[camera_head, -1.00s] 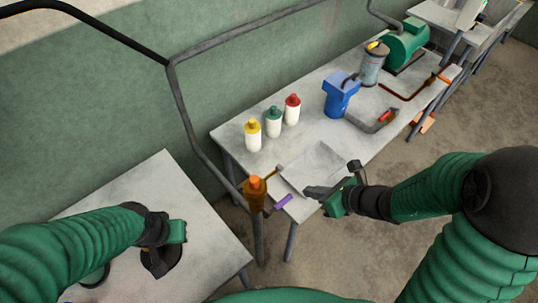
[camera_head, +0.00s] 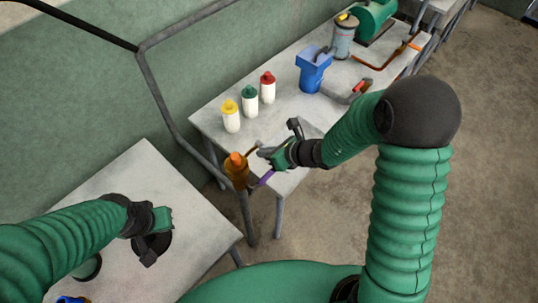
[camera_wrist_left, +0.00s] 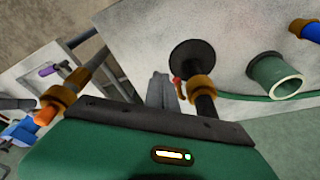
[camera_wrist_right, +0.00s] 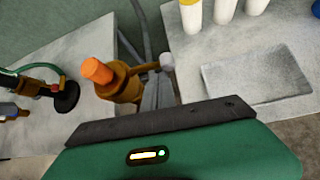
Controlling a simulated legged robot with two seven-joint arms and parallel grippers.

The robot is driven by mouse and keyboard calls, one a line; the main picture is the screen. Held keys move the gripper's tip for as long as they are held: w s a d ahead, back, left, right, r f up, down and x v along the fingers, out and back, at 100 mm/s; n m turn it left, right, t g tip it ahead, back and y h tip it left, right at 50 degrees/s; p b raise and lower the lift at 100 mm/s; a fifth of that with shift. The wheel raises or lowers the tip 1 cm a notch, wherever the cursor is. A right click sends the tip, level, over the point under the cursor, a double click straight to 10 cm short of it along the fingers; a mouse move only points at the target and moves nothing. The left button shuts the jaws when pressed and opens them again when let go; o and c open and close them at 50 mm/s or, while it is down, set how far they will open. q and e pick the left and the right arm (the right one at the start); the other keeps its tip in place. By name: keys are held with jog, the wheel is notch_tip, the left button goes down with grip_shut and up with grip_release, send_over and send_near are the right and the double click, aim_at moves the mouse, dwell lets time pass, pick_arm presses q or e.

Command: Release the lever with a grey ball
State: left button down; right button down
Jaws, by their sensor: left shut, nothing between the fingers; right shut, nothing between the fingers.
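The brown valve (camera_head: 236,172) with an orange cap stands on a pipe at the near-left corner of the long table. In the right wrist view the valve (camera_wrist_right: 122,80) has a short arm ending in a pale grey ball (camera_wrist_right: 167,61). A purple handle (camera_head: 266,177) also sticks out beside the valve. My right gripper (camera_head: 264,152) is shut and empty, its fingertips (camera_wrist_right: 158,88) close to the ball; I cannot tell whether they touch. My left gripper (camera_wrist_left: 159,88) is shut and empty over the left table, near a brown fitting (camera_wrist_left: 201,90) with a red lever.
Yellow (camera_head: 230,117), green (camera_head: 249,101) and red-capped (camera_head: 267,87) bottles stand on the long table (camera_head: 218,134). A blue container (camera_head: 313,70) is farther back. A shallow tray (camera_wrist_right: 258,77) lies right of the valve. A grey pipe (camera_head: 165,100) runs along the wall.

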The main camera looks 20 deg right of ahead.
pick_arm(q)
jog(key=shift+d+f+b, duration=0.15)
jog(key=shift+f+b, duration=0.25)
pick_arm(e)
jog(key=shift+r, duration=0.3)
pick_arm(q)
jog(key=shift+w+d, duration=0.1)
jog(key=shift+d, duration=0.15)
pick_arm(e)
jog(key=shift+d, duration=0.25)
jog(key=shift+a, duration=0.1)
dwell(0.4)
